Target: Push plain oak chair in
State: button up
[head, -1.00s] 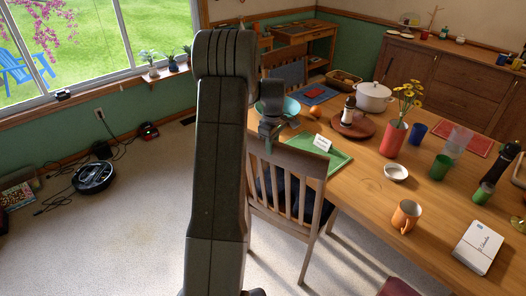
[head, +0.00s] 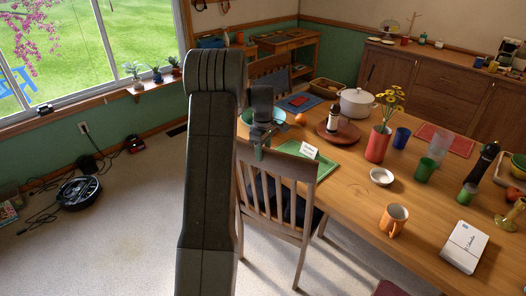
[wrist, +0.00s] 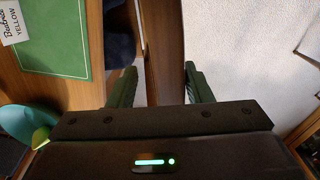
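The plain oak chair (head: 276,199) stands at the near side of the wooden table (head: 352,205), its slatted back toward me and a dark cushion on its seat. My gripper (head: 259,150) is at the left part of the chair's top rail. In the wrist view my gripper (wrist: 159,86) is open, with one finger on each side of the brown rail (wrist: 163,45). A gap shows between the rail and the right finger; whether the left finger touches is unclear. The green placemat (wrist: 55,40) lies on the table beside the rail.
The table holds a name card (head: 309,151), an orange mug (head: 393,220), a white box (head: 464,247) and a red vase (head: 377,144). A robot vacuum (head: 78,191) and cables lie on the floor at left. Pale floor is clear around the chair's near side.

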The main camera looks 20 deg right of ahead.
jog(key=shift+r, duration=0.1)
notch_tip(320, 180, up, 14)
jog(key=b, duration=0.1)
jog(key=shift+b, duration=0.35)
jog(key=shift+f, duration=0.3)
notch_tip(320, 180, down, 14)
jog(key=shift+a+r+p, duration=0.1)
jog(key=shift+a+p, duration=0.05)
jog(key=shift+p, duration=0.75)
jog(key=shift+s+a, duration=0.15)
